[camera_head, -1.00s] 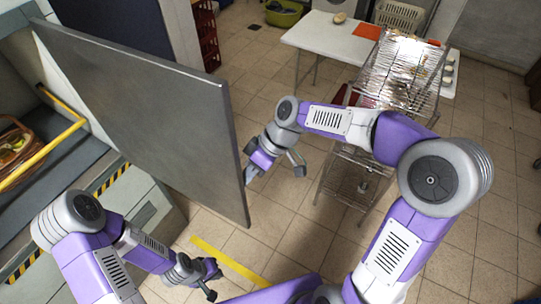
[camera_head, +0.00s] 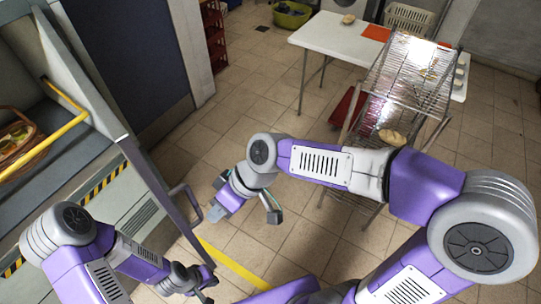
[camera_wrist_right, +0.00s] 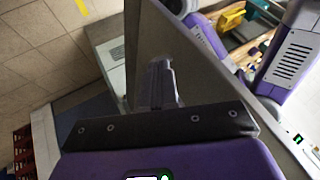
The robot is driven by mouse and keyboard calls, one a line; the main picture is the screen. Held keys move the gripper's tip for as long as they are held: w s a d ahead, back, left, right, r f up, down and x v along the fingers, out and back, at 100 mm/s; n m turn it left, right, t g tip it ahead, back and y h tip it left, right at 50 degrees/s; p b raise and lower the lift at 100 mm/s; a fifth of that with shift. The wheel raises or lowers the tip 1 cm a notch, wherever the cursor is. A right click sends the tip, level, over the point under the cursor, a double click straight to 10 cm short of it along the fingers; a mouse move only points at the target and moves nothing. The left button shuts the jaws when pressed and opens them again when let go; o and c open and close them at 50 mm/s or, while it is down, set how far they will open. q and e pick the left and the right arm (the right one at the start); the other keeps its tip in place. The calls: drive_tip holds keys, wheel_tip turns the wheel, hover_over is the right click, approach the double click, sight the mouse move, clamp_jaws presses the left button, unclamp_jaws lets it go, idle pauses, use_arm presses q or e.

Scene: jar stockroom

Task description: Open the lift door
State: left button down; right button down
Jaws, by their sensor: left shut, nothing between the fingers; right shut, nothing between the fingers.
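The lift door (camera_head: 160,187) is a grey panel that stands open from its far-side hinge. In the head view I see it nearly edge-on, with a bar handle (camera_head: 183,195) on its right face. In the right wrist view its grey face (camera_wrist_right: 215,85) runs past my gripper. My right gripper (camera_head: 215,212) is shut and empty, to the right of the door close to the handle. It also shows in the right wrist view (camera_wrist_right: 162,85); I cannot tell whether it touches the door. My left gripper (camera_head: 211,277) is shut and empty by the door's lower free corner.
The lift bay at left holds a basket (camera_head: 18,142) behind a yellow bar (camera_head: 52,137). A wire rack (camera_head: 405,85) stands at right, before a white table (camera_head: 335,40). Tiled floor with a yellow line (camera_head: 235,263) is free between lift and rack.

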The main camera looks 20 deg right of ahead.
drive_tip(key=s+d+r, duration=0.1)
drive_tip(key=d+r, duration=0.2)
drive_tip(key=d, duration=1.2)
drive_tip(key=shift+r, duration=0.4)
drive_tip(key=shift+s+a, duration=0.1)
